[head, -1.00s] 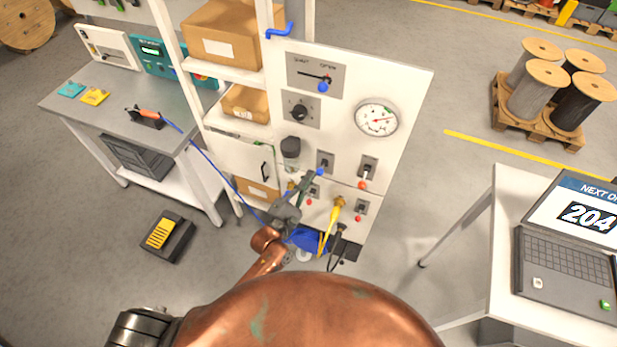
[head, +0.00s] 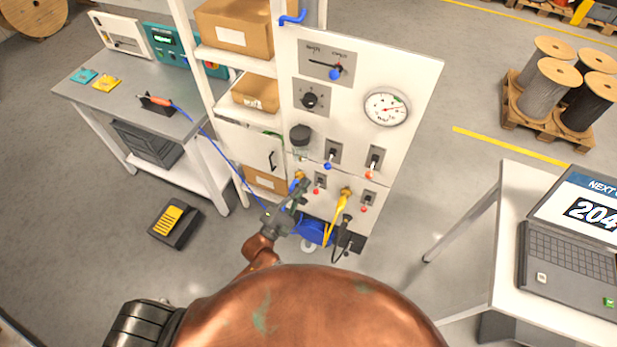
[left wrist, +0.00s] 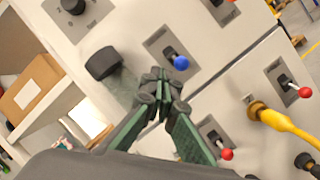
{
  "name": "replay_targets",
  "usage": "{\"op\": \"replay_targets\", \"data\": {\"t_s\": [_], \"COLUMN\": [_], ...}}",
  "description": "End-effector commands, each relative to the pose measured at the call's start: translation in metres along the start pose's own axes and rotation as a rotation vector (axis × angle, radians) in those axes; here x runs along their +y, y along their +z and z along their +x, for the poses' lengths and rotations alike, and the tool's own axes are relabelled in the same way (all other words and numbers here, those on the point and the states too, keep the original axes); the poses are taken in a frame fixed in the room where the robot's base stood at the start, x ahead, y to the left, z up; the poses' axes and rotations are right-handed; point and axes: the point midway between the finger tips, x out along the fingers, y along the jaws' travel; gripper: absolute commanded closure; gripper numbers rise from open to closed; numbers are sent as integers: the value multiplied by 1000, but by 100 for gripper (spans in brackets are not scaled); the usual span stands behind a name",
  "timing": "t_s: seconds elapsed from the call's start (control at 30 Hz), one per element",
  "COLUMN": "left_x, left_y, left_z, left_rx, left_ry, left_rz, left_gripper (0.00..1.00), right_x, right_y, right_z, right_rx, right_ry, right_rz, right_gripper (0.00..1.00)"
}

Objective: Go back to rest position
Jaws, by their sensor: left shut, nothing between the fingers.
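My left gripper (head: 303,187) is shut and empty, in front of the lower part of the white control panel (head: 348,60). In the left wrist view its green fingertips (left wrist: 162,90) are together, below and left of a blue-tipped toggle switch (left wrist: 181,63), apart from it as far as I can tell. The same blue-tipped switch (head: 331,155) shows above the gripper in the head view. A red-tipped switch (left wrist: 226,154) is right of the fingers. My right gripper does not show in either view.
A yellow cable (head: 330,222) plugs into the panel right of my gripper. A workbench (head: 180,128) stands at left with a blue cable running from it. A yellow and black pedal (head: 174,223) lies on the floor. A table with a laptop (head: 570,262) is at right.

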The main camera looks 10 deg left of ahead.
Motion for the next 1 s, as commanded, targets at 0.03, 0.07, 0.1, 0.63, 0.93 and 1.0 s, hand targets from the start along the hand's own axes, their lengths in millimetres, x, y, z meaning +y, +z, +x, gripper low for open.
{"op": "replay_targets", "data": {"t_s": [0.03,0.07,0.1,0.63,0.93,1.0], "left_x": [-1,0,0,2,-25,-50], "left_y": [-1,-1,-2,-3,-28,-54], "left_z": [-5,-7,-10,-15,-24,-36], "left_rx": [0,0,1,3,40,77], "left_ry": [-2,-2,-2,0,-45,-95], "left_rz": [0,0,1,1,83,171], "left_gripper": [100,100,100,100,100,100], "right_x": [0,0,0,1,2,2], "right_y": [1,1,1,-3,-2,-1], "right_z": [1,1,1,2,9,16], "right_rx": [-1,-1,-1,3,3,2], "right_ry": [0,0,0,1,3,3], "right_rz": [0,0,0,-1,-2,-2], "right_gripper": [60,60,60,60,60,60]}}
